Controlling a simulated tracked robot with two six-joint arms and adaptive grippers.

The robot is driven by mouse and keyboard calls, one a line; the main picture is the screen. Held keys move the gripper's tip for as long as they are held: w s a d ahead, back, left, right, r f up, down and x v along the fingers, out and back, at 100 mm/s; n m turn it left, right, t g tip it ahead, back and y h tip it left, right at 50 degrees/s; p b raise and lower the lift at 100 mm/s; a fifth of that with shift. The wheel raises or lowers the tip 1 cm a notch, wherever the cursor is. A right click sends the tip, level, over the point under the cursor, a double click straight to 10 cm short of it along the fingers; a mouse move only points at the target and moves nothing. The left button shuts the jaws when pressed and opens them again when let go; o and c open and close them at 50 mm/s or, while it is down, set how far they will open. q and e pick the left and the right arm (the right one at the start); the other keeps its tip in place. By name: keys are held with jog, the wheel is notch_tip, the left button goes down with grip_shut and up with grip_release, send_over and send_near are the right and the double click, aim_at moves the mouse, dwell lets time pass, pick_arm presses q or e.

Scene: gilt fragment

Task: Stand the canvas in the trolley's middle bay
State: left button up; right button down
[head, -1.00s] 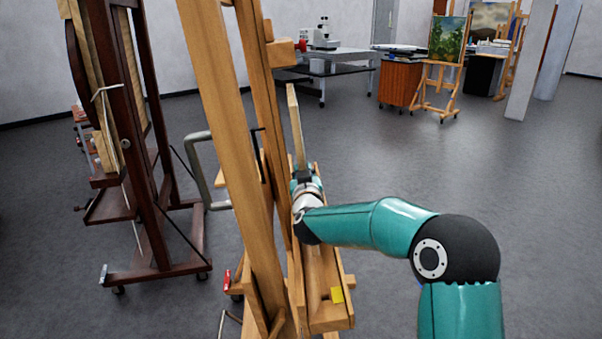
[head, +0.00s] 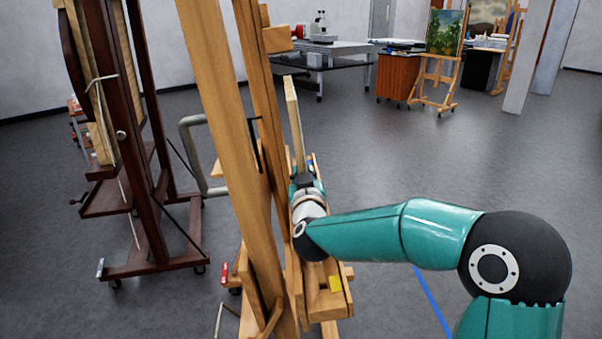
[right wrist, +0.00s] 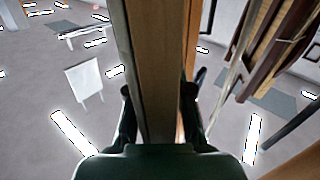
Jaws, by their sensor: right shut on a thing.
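The canvas (head: 293,115) shows almost edge-on in the head view, a thin pale upright strip standing at the light wooden easel (head: 225,130). My right gripper (head: 307,186) is at its lower near edge and shut on it. In the right wrist view, the canvas edge (right wrist: 155,75) runs up between the two dark fingers of my right gripper (right wrist: 160,112). The canvas's lower end is hidden by my gripper and arm. My left gripper is not in view. I cannot clearly make out the trolley or its middle bay; a grey tube hoop (head: 187,150) stands behind the easel post.
A dark wooden easel (head: 150,200) stands at the left. A work table (head: 340,62), a brown cabinet (head: 400,78) and a small easel with a painting (head: 444,34) are at the back. The floor between is open.

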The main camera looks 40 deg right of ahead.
jog(key=shift+v, duration=1.7)
jog(key=shift+a+f+b, duration=0.1)
jog(key=shift+a+b, duration=0.15)
jog(key=shift+b, duration=0.1)
jog(key=shift+w+a+f+b, duration=0.25)
jog(key=shift+a+f+b, duration=0.2)
jog(key=shift+f, duration=0.2)
jog(key=shift+w+a+f+b, duration=0.25)
jog(key=shift+a+f+b, duration=0.15)
jog(key=shift+f, duration=0.25)
jog(key=c, duration=1.1)
grip_release()
jog(key=shift+o, duration=0.7)
jog(key=shift+f, duration=0.15)
